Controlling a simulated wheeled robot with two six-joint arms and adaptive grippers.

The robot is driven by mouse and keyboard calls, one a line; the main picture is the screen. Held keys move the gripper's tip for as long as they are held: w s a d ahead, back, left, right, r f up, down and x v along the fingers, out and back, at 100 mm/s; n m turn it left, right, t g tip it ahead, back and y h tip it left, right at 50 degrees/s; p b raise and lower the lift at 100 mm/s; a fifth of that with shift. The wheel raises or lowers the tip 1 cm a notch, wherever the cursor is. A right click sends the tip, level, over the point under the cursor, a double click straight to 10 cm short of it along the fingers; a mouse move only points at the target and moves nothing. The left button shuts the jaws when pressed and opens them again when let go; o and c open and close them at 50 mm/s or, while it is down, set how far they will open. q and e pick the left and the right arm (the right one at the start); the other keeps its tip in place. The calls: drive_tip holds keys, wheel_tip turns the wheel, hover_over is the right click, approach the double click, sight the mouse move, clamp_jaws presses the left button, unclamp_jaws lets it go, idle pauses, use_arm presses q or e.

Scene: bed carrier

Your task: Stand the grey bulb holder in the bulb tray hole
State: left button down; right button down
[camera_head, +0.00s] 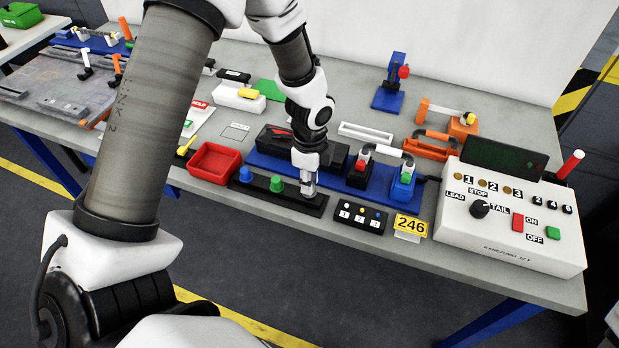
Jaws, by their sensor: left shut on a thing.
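The bulb tray (262,184) is a long black strip along the front of the workbench. A blue bulb holder (245,174) and a green bulb holder (276,184) stand upright in its left and middle part. My left gripper (308,187) points straight down over the tray's right end, shut on the small grey bulb holder (308,192). The fingers largely hide the holder, and I cannot tell whether it is seated in the hole. My right gripper is not in view.
A red bin (214,162) stands left of the tray, and a numbered black button box (361,216) stands to its right. A blue base (264,162) lies just behind it. A white control panel (509,220) fills the bench's right end.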

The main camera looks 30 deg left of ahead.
use_arm(q)
drive_tip(key=shift+f+b, duration=0.55)
drive_tip(key=shift+f, duration=0.45)
drive_tip(key=c, duration=0.9)
unclamp_jaws()
wheel_tip(320, 180, up, 12)
